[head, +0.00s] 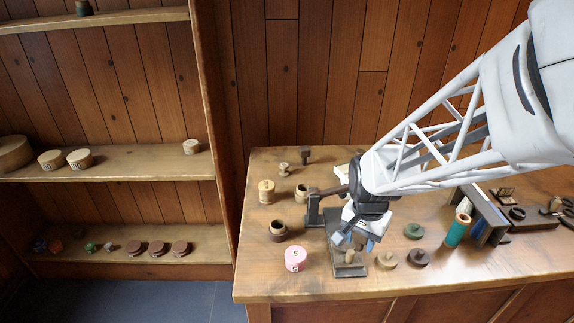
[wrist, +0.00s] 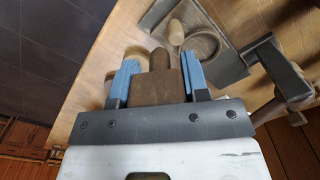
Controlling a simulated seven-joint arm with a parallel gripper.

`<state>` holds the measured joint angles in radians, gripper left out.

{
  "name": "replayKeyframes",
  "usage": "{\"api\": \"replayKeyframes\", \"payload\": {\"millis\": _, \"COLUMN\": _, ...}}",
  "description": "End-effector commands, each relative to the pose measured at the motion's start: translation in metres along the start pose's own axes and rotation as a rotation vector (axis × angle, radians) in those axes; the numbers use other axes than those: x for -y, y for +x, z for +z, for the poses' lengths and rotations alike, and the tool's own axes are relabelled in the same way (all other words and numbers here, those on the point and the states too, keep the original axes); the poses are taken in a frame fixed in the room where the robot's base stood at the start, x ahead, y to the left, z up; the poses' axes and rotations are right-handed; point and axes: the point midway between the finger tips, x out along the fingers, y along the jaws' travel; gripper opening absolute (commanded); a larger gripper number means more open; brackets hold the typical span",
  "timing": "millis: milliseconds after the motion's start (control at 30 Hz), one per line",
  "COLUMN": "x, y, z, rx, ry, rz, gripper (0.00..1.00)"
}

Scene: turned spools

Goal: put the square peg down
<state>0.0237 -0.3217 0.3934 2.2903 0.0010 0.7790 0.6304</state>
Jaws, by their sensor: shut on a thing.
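My gripper (wrist: 160,72) is shut on a dark brown block with a rounded knob, which I take to be the square peg (wrist: 158,88), between its two blue fingers. In the head view my gripper (head: 355,241) is low over the bench, above a dark flat plate (head: 352,271). The peg can hardly be made out there behind the fingers. I cannot tell whether the peg touches anything below it.
A pale wooden pin (wrist: 176,32) stands on the plate, beside a dark clamp-like fixture (head: 312,207).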

Motion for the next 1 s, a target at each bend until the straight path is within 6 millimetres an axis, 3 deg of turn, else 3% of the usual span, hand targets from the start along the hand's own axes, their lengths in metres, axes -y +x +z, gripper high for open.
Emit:
{"api": "replayKeyframes", "payload": {"millis": 300, "x": 0.012, "y": -0.006, "z": 0.060, "rx": 0.000, "ry": -0.228, "rz": -0.001, "gripper": 0.19}}
{"api": "replayKeyframes", "payload": {"millis": 700, "x": 0.014, "y": -0.009, "z": 0.129, "rx": 0.000, "ry": -0.504, "rz": -0.001, "gripper": 0.19}}
{"api": "replayKeyframes", "payload": {"millis": 1000, "x": 0.010, "y": -0.009, "z": 0.158, "rx": 0.001, "ry": -0.634, "rz": -0.001, "gripper": 0.19}}
